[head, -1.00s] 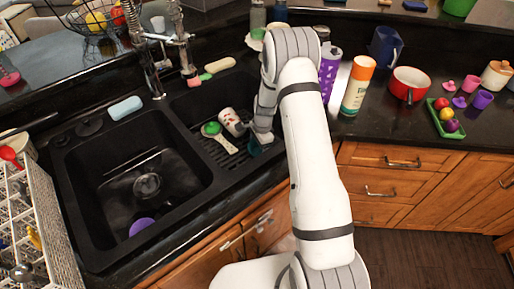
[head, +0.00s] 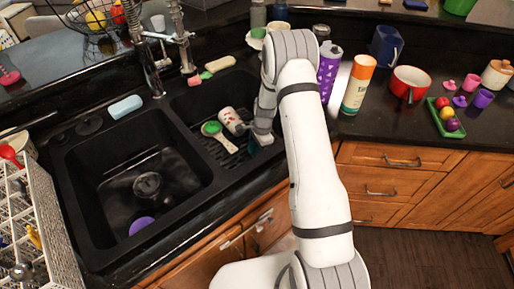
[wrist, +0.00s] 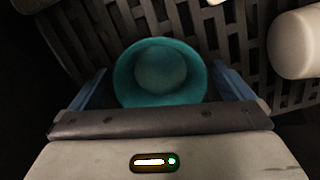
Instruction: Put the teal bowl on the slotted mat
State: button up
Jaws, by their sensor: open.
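The teal bowl (wrist: 160,72) sits upright on the dark slotted mat (wrist: 228,38) in the wrist view, and it looks empty. In the head view the mat (head: 236,164) lies in the right sink basin, and only a sliver of the bowl (head: 254,147) shows beneath my wrist. My gripper (wrist: 158,88) is open, with one blue finger on each side of the bowl. A narrow dark gap shows between each finger and the bowl's rim. My arm hides much of the gripper in the head view.
A green-and-white spoon (head: 220,136) and a white cup with red marks (head: 232,121) lie on the mat beside my gripper. The left basin holds a purple item (head: 141,225). A purple bottle (head: 328,68) and an orange-capped can (head: 358,84) stand right of my arm.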

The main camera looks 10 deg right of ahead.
jog(key=s+r+n+b, duration=0.1)
jog(key=s+r+n, duration=0.25)
jog(key=r, duration=1.75)
jog(key=s+r+n+t, duration=0.1)
jog(key=s+r+n, duration=0.3)
jog(key=s, duration=0.5)
jog(key=s+r+n+t+h, duration=0.1)
jog(key=s+r+n, duration=0.3)
jog(key=s, duration=0.5)
jog(key=s+r+n+t, duration=0.1)
jog(key=s+r+n, duration=0.3)
jog(key=s, duration=0.5)
jog(key=shift+v, duration=1.05)
jog(key=shift+a, duration=0.1)
